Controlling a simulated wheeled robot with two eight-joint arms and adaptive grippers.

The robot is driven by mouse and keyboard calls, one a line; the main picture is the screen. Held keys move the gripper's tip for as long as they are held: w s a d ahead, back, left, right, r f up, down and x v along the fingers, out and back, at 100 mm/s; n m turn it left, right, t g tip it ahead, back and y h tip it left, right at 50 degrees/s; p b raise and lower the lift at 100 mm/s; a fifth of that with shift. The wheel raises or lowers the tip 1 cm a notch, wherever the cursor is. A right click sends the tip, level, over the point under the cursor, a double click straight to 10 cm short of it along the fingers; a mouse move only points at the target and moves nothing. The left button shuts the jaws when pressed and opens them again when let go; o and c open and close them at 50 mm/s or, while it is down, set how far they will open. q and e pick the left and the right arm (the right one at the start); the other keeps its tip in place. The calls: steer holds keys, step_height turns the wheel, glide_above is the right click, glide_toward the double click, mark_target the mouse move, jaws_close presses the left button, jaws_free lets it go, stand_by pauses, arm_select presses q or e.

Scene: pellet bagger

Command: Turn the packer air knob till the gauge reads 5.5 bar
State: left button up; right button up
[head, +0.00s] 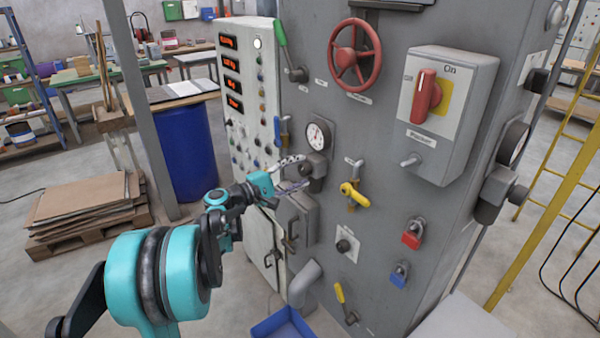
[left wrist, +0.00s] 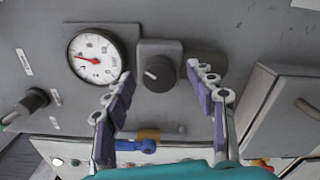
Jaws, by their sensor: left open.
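A round white gauge (head: 319,133) sits on the grey cabinet front, with a regulator block and dark knob (head: 316,164) just below it. In the left wrist view the gauge (left wrist: 97,56) has a red needle pointing left; its numbers are too small to read. The dark round knob (left wrist: 158,74) with a pale index line faces the camera. My left gripper (head: 291,173) is in front of this knob, open. In the left wrist view its two fingers (left wrist: 164,72) stand either side of the knob with gaps; contact is not visible. My right gripper is not in view.
A yellow-handled valve (head: 354,195) is right of the knob, and a red handwheel (head: 355,55) is above. A second gauge (head: 513,142) is on the cabinet's right side. A blue-handled valve (head: 283,132) and a small grey box (head: 299,218) are close to the gripper.

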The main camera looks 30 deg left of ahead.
arm_select(q)
steer(key=v, duration=1.1)
steer(key=shift+s, duration=0.2)
steer(key=shift+d, duration=0.1)
steer(key=s+d+f+m+g+y, duration=0.1)
steer(key=s+d+f+m+g, duration=0.2)
steer(key=d, duration=0.7)
steer(key=d+f+m+g, duration=0.3)
steer(key=d+f+g, duration=0.1)
steer(key=d, duration=0.6)
steer(key=s+d+f+m+g+y, duration=0.1)
steer(key=s+d+f+m+y, duration=0.2)
steer(key=s+m, duration=0.2)
steer(key=s+d+f+m+g+y, duration=0.1)
steer(key=s+d+f+m+y, duration=0.2)
steer(key=s, duration=0.6)
steer(key=shift+s+f+m, duration=0.2)
steer(key=shift+f+m, duration=0.65)
steer(key=shift+m, duration=0.35)
steer(key=shift+a, duration=0.1)
